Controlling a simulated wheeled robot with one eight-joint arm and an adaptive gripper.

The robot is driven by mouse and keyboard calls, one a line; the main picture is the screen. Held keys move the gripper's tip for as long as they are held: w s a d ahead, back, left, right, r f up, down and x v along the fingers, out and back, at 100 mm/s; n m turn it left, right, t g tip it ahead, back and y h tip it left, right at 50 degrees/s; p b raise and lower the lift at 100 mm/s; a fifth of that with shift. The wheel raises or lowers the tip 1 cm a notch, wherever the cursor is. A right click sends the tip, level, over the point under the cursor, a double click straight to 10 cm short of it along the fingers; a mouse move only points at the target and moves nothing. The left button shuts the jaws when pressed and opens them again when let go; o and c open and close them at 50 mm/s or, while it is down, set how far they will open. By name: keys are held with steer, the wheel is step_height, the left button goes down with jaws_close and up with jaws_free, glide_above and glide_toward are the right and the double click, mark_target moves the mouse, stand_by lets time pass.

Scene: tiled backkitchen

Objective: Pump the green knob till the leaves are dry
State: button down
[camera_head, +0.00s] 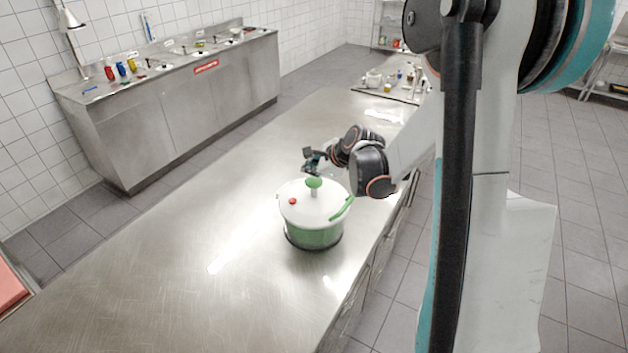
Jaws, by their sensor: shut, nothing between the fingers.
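A salad spinner (297,214) with a white lid and a green lower part stands upright on the steel counter. Its green knob (314,182) sits raised on a short white stem at the middle of the lid. A red button (292,201) is on the lid's left, and a green handle (342,209) is on its right. My gripper (309,168) is shut and empty, just behind and above the green knob. It is small in view, and I cannot tell whether it touches the knob. The leaves are not visible inside the spinner.
The steel counter (190,240) is bare to the left and in front of the spinner. Small cups and jars (375,80) stand at its far end. A second steel counter (185,110) with bottles runs along the left wall. A reddish board (10,288) lies at the lower left.

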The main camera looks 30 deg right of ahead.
mark_target(311, 181)
steer(key=shift+f, duration=0.1)
steer(key=shift+f+b, duration=0.35)
steer(key=shift+b, duration=0.2)
steer(key=shift+f+b, duration=1.6)
steer(key=shift+f, duration=0.15)
stand_by(1.7)
steer(key=shift+r, duration=0.1)
steer(key=shift+r+p, duration=1.3)
steer(key=shift+r, duration=0.8)
steer(key=shift+r, duration=0.15)
steer(key=shift+r+p, duration=1.55)
steer(key=shift+r, duration=0.8)
